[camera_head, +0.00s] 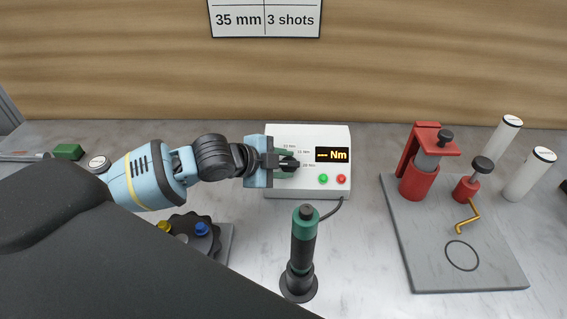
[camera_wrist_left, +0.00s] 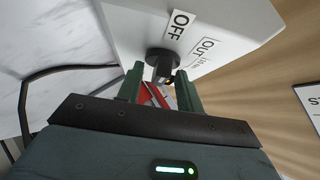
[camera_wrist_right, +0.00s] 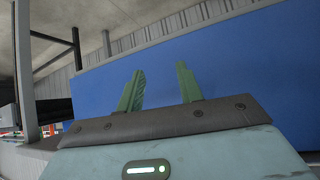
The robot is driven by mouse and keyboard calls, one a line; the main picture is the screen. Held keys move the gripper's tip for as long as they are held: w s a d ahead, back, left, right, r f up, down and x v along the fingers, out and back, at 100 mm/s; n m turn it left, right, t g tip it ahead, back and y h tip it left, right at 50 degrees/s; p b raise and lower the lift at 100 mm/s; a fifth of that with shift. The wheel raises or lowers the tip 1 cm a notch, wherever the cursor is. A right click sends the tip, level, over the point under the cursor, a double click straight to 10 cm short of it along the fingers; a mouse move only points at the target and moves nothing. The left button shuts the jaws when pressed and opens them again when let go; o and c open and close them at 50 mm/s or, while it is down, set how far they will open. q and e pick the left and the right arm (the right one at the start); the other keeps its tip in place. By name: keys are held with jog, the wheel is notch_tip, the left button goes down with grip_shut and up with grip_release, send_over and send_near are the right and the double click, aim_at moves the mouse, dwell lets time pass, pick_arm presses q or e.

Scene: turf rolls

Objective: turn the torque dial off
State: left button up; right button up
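The torque controller (camera_head: 308,133) is a white box with a lit "-- Nm" display and several Nm labels. My left gripper (camera_head: 287,162) is at its front face and covers the dial in the head view. In the left wrist view the dial (camera_wrist_left: 161,62) is a black knob below an "OFF" label (camera_wrist_left: 179,24). The two green fingers of my left gripper (camera_wrist_left: 160,76) stand apart on either side of the knob; contact is not clear. My right gripper (camera_wrist_right: 158,80) is open and empty in the right wrist view, before a blue panel.
Green and red buttons (camera_head: 323,179) sit below the display. A green-and-black driver (camera_head: 303,245) stands in front of the box, with a cable behind it. A grey plate (camera_head: 425,265) with a red press (camera_head: 417,180) is at right. A black knobbed disc (camera_head: 185,222) is at left.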

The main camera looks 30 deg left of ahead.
pick_arm(q)
jog(key=v, duration=0.7)
jog(key=shift+s+r, duration=0.2)
jog(key=shift+s, duration=0.1)
jog(key=shift+a, duration=0.1)
dwell(0.3)
